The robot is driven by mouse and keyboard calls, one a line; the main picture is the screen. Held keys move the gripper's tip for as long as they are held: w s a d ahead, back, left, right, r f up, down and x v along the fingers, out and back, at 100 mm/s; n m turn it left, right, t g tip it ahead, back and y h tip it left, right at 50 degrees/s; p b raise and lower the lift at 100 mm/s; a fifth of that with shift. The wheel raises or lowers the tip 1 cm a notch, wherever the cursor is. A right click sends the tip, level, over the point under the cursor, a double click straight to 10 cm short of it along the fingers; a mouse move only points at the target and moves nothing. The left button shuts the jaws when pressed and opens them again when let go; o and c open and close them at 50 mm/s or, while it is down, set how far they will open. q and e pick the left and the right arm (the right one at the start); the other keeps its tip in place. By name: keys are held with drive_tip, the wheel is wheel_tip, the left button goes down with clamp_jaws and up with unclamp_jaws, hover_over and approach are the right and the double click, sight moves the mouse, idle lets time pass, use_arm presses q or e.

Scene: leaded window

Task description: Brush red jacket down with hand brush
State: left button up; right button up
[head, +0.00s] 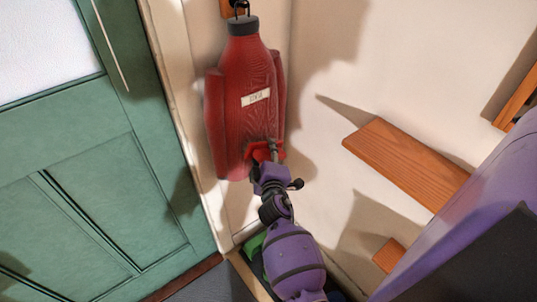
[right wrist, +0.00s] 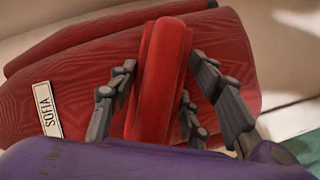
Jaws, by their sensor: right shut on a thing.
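The red jacket (head: 238,110) hangs upright against the wall, with a dark collar and a pale name label. In the right wrist view the jacket (right wrist: 85,85) fills the background, and its label reads SOFIA. My right gripper (head: 265,150) is at the jacket's lower front, right of its middle. It is shut on a red hand brush (right wrist: 160,75), with dark fingers on both sides of it. The brush lies over the jacket's front; I cannot tell whether its bristles touch the cloth. The bristles are hidden. My left gripper is not in view.
The jacket hangs from a hook on a small wooden block (head: 232,8). A green door (head: 95,170) stands to the left. Wooden shelves (head: 405,160) project from the wall at right. A green object (head: 253,246) lies low behind my right arm.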

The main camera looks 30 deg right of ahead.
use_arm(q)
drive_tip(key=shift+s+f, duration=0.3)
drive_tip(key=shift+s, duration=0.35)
use_arm(e)
drive_tip(key=shift+w, duration=0.45)
